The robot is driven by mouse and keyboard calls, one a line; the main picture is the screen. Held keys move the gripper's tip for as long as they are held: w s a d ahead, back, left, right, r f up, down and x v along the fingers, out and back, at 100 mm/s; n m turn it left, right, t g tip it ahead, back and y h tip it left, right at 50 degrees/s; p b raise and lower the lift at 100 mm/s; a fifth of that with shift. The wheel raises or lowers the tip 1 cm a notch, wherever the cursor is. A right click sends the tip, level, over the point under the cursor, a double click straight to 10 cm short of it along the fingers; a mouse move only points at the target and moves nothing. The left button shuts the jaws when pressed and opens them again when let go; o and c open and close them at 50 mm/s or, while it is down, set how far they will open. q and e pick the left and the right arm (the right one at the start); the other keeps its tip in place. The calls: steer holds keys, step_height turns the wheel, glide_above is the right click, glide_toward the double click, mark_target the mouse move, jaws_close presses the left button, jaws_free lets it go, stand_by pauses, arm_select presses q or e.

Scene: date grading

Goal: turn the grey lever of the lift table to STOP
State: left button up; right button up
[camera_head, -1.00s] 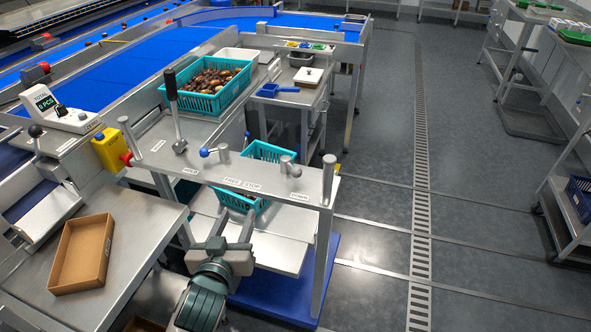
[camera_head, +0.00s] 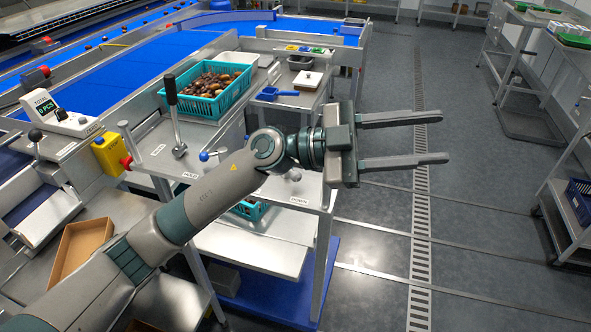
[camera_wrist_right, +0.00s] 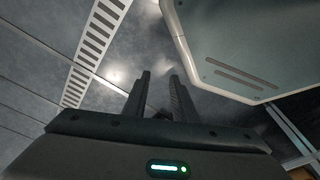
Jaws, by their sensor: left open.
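The lift table's grey lever (camera_head: 293,175) is mostly hidden behind my left arm in the head view; only a small part shows near the DOWN label (camera_head: 299,201). The FREE and STOP labels are covered, so I cannot tell the lever's setting. My left gripper (camera_head: 444,137) is open and empty. Its fingers point right, beyond the table's right edge, above the floor. My right gripper (camera_wrist_right: 160,75) shows only in the right wrist view. Its fingers are apart with nothing between them, over the floor.
A blue-knobbed lever (camera_head: 204,156) and a tall black-handled lever (camera_head: 173,105) stand left of my arm. A teal crate of dates (camera_head: 240,95) sits behind. A cardboard box (camera_head: 72,250) lies at lower left.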

arm_select(q)
steer(key=w+a+f+t+y, duration=0.1)
steer(key=w+a+f+y, duration=0.25)
steer(key=f+y, duration=0.65)
steer(key=w+a+r+n+t+y, duration=0.2)
steer(key=w+a+y, duration=0.3)
steer(key=a, duration=0.3)
steer(key=w+a+r+n+t+y, duration=0.2)
steer(key=w+a+n+t+y, duration=0.1)
steer(key=w+a, duration=0.5)
steer(key=shift+y, duration=0.9)
arm_select(e)
steer(key=s+d+f+g, duration=0.1)
steer(key=s+d+f, duration=0.1)
steer(key=s+f, duration=0.8)
steer(key=s, duration=0.3)
steer(key=shift+s+d, duration=0.3)
steer(key=shift+s, duration=0.05)
arm_select(q)
steer(key=shift+s, duration=0.1)
